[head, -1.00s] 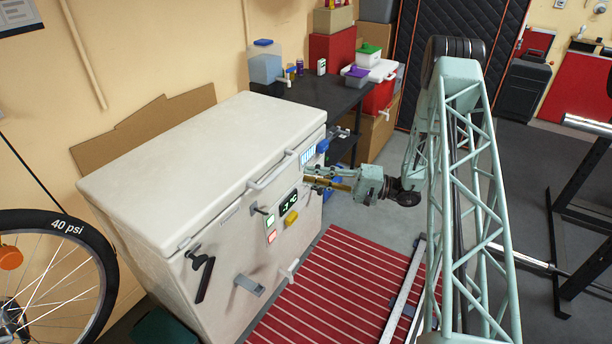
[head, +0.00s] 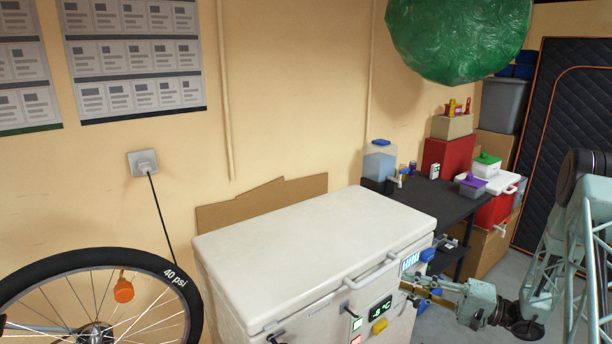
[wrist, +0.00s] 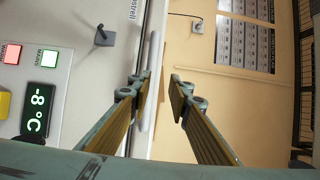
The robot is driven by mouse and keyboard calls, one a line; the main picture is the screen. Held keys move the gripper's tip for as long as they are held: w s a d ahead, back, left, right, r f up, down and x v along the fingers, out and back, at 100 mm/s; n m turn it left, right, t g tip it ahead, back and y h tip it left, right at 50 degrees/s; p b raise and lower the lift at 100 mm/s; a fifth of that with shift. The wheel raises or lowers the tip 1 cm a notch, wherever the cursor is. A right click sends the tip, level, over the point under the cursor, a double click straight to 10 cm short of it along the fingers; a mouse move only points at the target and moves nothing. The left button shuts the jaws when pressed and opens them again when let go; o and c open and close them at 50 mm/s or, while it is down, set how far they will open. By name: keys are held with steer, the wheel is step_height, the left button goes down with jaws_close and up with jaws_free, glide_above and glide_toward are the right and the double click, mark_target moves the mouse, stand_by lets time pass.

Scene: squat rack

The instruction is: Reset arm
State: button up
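My gripper (head: 416,292) is at the front of the white chest freezer, at the lower right of the head view. In the wrist view my gripper (wrist: 160,88) has its two fingers apart, with nothing held between them. The freezer lid (head: 310,250) is down. Its long light handle (wrist: 150,85) shows behind the left finger in the wrist view; I cannot tell whether they touch. The freezer's display (wrist: 41,110) reads -8 °C, beside a red button (wrist: 12,54) and a green button (wrist: 47,58).
A black table (head: 445,205) with a water container (head: 379,160) and small boxes stands behind the freezer. A bicycle wheel (head: 95,262) is at lower left. A green round object (head: 458,38) hangs at the top. A socket (head: 146,162) and posters (head: 133,55) are on the wall.

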steer(key=s+a+r+n+g+h, duration=0.2)
steer(key=s+a+r+g, duration=0.3)
steer(key=s+a+r, duration=0.4)
steer(key=s+a+r+n+g+h, duration=0.15)
steer(key=s+a+r+g, duration=0.25)
steer(key=s+a+r, duration=0.55)
steer(key=s+a+r+n+g+h, duration=0.15)
steer(key=s+r+h, duration=0.25)
steer(key=s+r, duration=0.5)
steer(key=s+d+r+t+h, duration=0.2)
steer(key=s+d+r+h, duration=0.1)
steer(key=s, duration=0.8)
steer(key=s+d+r+t+h, duration=0.3)
steer(key=s+h, duration=0.3)
steer(key=s, duration=0.5)
steer(key=shift+d+r+t+p, duration=0.3)
steer(key=shift+d+t+p, duration=0.05)
steer(key=shift+d, duration=0.25)
